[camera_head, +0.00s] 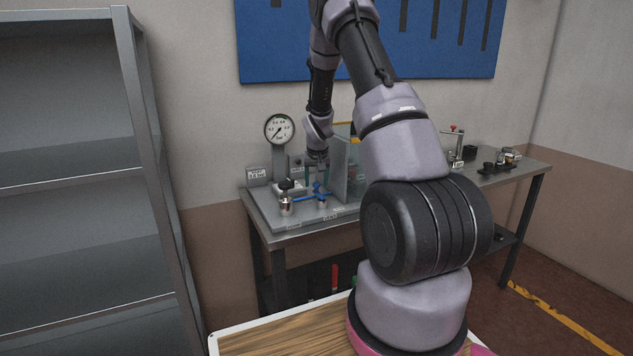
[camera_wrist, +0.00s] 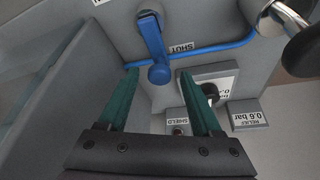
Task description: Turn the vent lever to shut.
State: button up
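The vent lever (camera_wrist: 152,38) is a blue bar in the wrist view, with its rounded end toward my gripper. A label reading SHUT (camera_wrist: 182,48) lies just to its right, upside down in this view. A thin blue pipe (camera_wrist: 215,48) runs by the lever. My gripper (camera_wrist: 159,76) is open, with one green finger on either side of the lever's rounded end. I cannot tell whether a finger touches it. In the head view my gripper (camera_head: 317,162) is small above the blue pipework (camera_head: 316,194), and its fingers are hard to make out.
A black knob (camera_wrist: 210,91) on a white plate, a RELIEF 0.6 bar label (camera_wrist: 250,115) and a SHIELD label (camera_wrist: 184,121) lie close to the right finger. A grey panel (camera_wrist: 65,65) stands at left.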

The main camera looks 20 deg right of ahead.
jog(key=shift+r, duration=0.15)
jog(key=v, duration=1)
jog(key=shift+r, duration=0.25)
jog(key=shift+s, duration=0.1)
jog(key=s+a+r+t+y, duration=0.1)
jog(key=s+a+r, duration=0.3)
jog(key=s+r, duration=0.4)
jog(key=s+a+r+y, duration=0.1)
jog(key=s+a+r, duration=0.3)
jog(key=s+r, duration=0.5)
jog(key=s+a+r+y, duration=0.1)
jog(key=s+a+r, duration=0.2)
jog(key=s, duration=0.5)
jog(key=s+a+r+t, duration=0.1)
jog(key=s+a+r, duration=0.2)
jog(key=s, duration=0.5)
jog(key=shift+s+a+r+t+y, duration=0.3)
jog(key=shift+s+r+y, duration=0.05)
jog(key=shift+r+y, duration=0.1)
